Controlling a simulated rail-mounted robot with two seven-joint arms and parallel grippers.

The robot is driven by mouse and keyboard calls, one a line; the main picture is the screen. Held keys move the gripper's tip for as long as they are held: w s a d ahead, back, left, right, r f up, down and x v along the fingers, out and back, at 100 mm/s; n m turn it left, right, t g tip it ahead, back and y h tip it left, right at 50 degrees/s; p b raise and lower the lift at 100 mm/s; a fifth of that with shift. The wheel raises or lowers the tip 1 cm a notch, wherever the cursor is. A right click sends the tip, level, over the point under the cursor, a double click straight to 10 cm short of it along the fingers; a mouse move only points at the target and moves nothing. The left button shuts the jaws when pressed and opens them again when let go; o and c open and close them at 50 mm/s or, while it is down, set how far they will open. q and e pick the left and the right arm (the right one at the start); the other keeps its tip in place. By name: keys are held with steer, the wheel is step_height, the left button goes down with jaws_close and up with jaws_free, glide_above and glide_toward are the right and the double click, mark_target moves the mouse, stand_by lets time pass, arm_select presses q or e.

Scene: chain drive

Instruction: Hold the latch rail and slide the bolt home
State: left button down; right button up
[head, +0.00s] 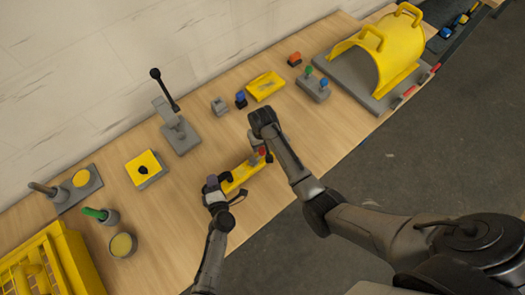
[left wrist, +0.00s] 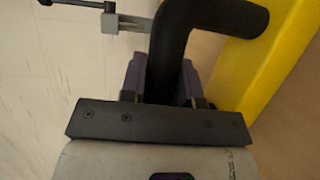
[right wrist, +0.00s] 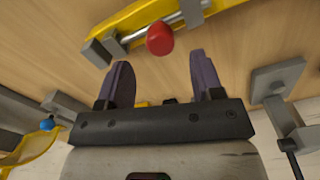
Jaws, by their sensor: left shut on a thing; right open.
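The yellow latch rail (head: 236,180) lies on the wooden table near its front edge. In the left wrist view it is the yellow bar (left wrist: 265,75) with a black handle (left wrist: 195,30). My left gripper (head: 216,184) is shut on that handle at the rail's left end. The bolt (right wrist: 188,18) is a silver rod with a red knob (right wrist: 160,38), on the rail beside a grey bracket (right wrist: 101,52). My right gripper (right wrist: 162,78) is open and empty, with the knob just beyond its fingertips and apart from them. In the head view my right arm partly covers the rail's right end.
Behind the rail stand a grey lever unit (head: 180,135), a yellow block (head: 146,168) and a yellow tray (head: 265,86). A yellow arched cover (head: 375,60) is at the back right. A yellow crate (head: 75,262) and a cup (head: 122,245) are at the left.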

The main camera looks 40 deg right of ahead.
mark_target(263, 149)
steer(key=shift+f, duration=3.6)
steer(key=shift+d, duration=0.1)
jaws_close()
